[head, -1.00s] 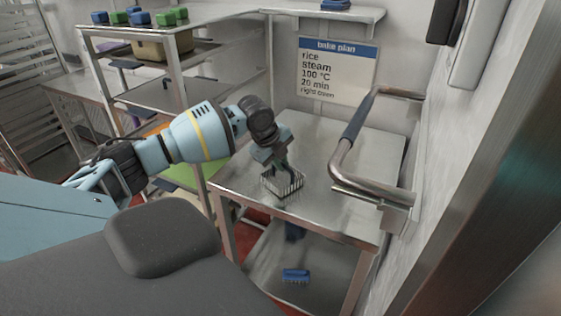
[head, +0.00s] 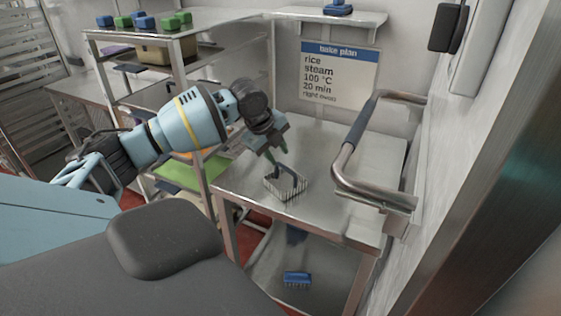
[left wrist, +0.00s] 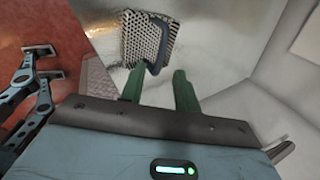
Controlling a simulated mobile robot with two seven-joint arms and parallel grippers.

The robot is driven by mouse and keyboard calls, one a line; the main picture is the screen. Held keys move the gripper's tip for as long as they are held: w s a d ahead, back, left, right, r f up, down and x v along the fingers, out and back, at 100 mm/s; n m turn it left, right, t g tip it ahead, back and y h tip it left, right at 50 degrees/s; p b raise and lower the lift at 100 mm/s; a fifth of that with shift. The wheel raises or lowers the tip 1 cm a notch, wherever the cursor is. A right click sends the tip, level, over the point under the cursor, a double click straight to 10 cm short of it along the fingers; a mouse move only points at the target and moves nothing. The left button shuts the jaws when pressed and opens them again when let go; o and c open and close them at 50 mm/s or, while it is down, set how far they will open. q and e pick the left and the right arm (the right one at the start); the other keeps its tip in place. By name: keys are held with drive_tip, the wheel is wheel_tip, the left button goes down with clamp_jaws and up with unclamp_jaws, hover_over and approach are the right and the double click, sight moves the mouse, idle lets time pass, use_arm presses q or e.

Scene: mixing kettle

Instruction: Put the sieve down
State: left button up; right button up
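The sieve (head: 288,188), a small perforated metal basket with a dark blue handle, rests on the steel table (head: 330,208) near its front left edge. It also shows in the left wrist view (left wrist: 146,36), with its handle (left wrist: 157,62) toward me. My left gripper (head: 277,158) is just above the sieve by its handle. In the left wrist view its two green fingers (left wrist: 158,84) stand apart, with the handle end just ahead of the gap and no grip on it.
A bent metal rail with a dark grip (head: 357,125) rises at the table's right. A blue brush-like object (head: 297,278) lies on the lower shelf. A rack (head: 140,40) with green and blue blocks stands behind left. The table's back is clear.

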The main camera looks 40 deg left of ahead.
use_arm(q)
drive_tip(key=v, duration=0.6)
